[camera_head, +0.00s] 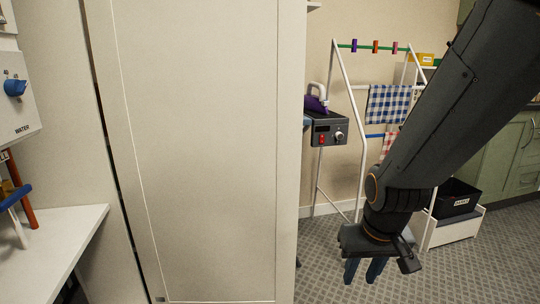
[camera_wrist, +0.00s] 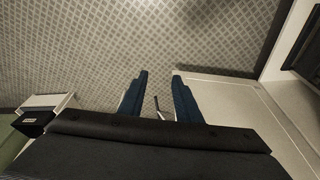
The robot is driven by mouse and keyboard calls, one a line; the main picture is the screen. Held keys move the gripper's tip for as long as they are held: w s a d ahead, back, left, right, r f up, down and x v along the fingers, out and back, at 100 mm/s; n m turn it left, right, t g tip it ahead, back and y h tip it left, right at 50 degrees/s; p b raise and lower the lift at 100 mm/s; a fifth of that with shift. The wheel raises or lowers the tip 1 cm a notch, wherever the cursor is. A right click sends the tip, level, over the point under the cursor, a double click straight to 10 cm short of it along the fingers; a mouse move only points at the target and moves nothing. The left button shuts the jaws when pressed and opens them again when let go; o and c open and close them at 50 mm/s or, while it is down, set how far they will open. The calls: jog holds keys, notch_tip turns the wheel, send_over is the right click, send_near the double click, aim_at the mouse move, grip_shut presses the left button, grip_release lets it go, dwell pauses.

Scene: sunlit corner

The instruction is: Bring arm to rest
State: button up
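My arm (camera_head: 432,115) reaches in from the upper right of the head view and bends down at its wrist. My gripper (camera_head: 364,272) points down over the grey patterned floor, with its blue fingers apart. In the wrist view my gripper (camera_wrist: 158,84) shows both blue fingers with a gap between them, and no object is gripped. A small thin dark shape lies between the fingers in that view; I cannot tell what it is.
A tall cream panel (camera_head: 200,150) stands left of my gripper. A drying rack (camera_head: 343,85) with a checked cloth (camera_head: 388,104), a control box (camera_head: 329,129) and a black bin (camera_head: 456,198) are behind my arm. A white counter (camera_head: 55,235) is at left. Open floor (camera_wrist: 130,45) lies below.

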jog(key=s+a+r+n+g, duration=0.3)
jog(key=s+a+r, duration=0.5)
jog(key=s+a, duration=0.3)
jog(key=s+d+r+m+p, duration=0.1)
jog(key=d+r+m+p, duration=0.2)
jog(key=d+r+p, duration=0.7)
jog(key=p, duration=0.9)
jog(key=shift+s+d+r, duration=0.15)
jog(key=shift+d+r, duration=0.15)
jog(key=shift+d, duration=0.05)
